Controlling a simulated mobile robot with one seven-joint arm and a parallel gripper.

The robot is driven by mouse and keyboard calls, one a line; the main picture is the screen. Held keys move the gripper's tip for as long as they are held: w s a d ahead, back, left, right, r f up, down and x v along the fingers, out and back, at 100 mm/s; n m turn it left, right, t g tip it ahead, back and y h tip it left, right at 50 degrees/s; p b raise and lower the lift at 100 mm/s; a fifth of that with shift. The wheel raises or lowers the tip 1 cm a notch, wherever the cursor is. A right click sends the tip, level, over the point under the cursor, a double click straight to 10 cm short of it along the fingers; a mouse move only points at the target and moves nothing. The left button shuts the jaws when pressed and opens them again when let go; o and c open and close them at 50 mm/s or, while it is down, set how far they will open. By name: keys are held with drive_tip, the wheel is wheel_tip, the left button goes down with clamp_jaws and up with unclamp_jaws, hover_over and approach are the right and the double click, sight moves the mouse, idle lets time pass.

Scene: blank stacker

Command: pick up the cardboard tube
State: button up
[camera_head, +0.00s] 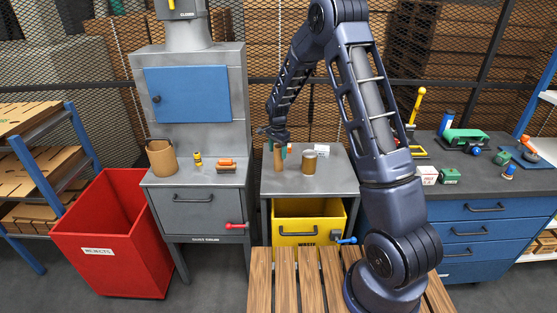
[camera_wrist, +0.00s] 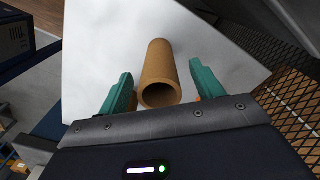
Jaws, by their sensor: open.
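The cardboard tube (camera_wrist: 158,62) is a plain brown hollow cylinder, its open end facing the wrist camera. In the head view the tube (camera_head: 278,160) stands upright on the grey cabinet top (camera_head: 333,180), left of a brown can. My gripper (camera_wrist: 160,92) is open, with one green finger on each side of the tube and a visible gap on both sides in the wrist view. In the head view my gripper (camera_head: 279,147) is at the tube's upper part, hiding its top.
A brown can (camera_head: 309,162) and a small white box (camera_head: 321,150) stand right of the tube. A grey machine with a blue door (camera_head: 187,94) stands left. A yellow waste drawer (camera_head: 297,229) sits below, and a red rejects bin (camera_head: 115,235) stands far left.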

sight(278, 156)
wheel_tip(278, 156, down, 4)
drive_tip(key=shift+w+d+r, duration=0.1)
drive_tip(key=shift+d, duration=0.05)
drive_tip(key=c, duration=1)
drive_tip(key=shift+c, duration=0.3)
drive_tip(key=shift+r, duration=0.15)
